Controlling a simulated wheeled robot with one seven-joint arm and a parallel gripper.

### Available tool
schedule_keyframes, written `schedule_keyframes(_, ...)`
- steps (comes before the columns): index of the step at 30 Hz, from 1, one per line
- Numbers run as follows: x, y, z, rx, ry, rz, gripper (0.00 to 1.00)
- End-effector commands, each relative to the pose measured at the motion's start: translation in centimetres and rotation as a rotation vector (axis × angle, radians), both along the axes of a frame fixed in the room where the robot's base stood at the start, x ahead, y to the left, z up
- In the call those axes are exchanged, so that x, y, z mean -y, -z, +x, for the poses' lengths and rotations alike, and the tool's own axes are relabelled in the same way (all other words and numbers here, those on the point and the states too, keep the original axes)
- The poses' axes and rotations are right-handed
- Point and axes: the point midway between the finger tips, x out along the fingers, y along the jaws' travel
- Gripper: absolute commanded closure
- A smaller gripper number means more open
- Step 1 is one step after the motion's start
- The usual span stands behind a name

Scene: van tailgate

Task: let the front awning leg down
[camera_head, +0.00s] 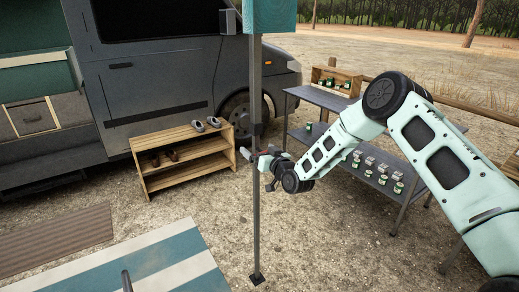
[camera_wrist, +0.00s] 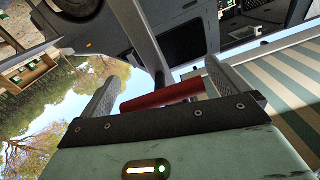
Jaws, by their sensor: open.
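The front awning leg (camera_head: 257,210) is a slim grey post. It runs upright from the teal awning edge (camera_head: 268,14) down to a small dark foot plate (camera_head: 256,279); whether the foot touches the gravel I cannot tell. A dark collar sits partway up the post. My gripper (camera_head: 268,165) is beside the post, below that collar, and partly hard to make out there. In the wrist view my gripper (camera_wrist: 163,76) is open, with a red handle (camera_wrist: 163,95) lying crosswise between its fingers. The grey post (camera_wrist: 138,30) shows behind the handle. Contact with the handle is unclear.
A wooden shoe rack (camera_head: 185,155) stands left of the post by the grey van (camera_head: 160,65). A metal table (camera_head: 330,101) with jars and a wooden crate stands at right, behind my arm. A striped mat (camera_head: 150,265) lies at front left. Gravel around the foot is clear.

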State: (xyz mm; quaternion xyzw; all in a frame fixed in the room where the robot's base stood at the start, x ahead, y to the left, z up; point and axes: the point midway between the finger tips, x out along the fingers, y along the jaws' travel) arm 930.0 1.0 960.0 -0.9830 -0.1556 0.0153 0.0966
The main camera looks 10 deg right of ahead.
Motion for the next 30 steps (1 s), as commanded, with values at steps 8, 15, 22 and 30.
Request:
schedule_keyframes(8, -0.1, 0.0, 0.4, 0.0, 0.0, 0.0, 0.0)
schedule_keyframes(15, -0.1, 0.0, 0.3, 0.0, 0.0, 0.0, 0.44)
schedule_keyframes(22, -0.1, 0.6, 0.3, 0.0, 0.0, 0.0, 0.56)
schedule_keyframes(30, -0.2, 4.4, 0.3, -0.003, -0.001, -0.001, 0.56)
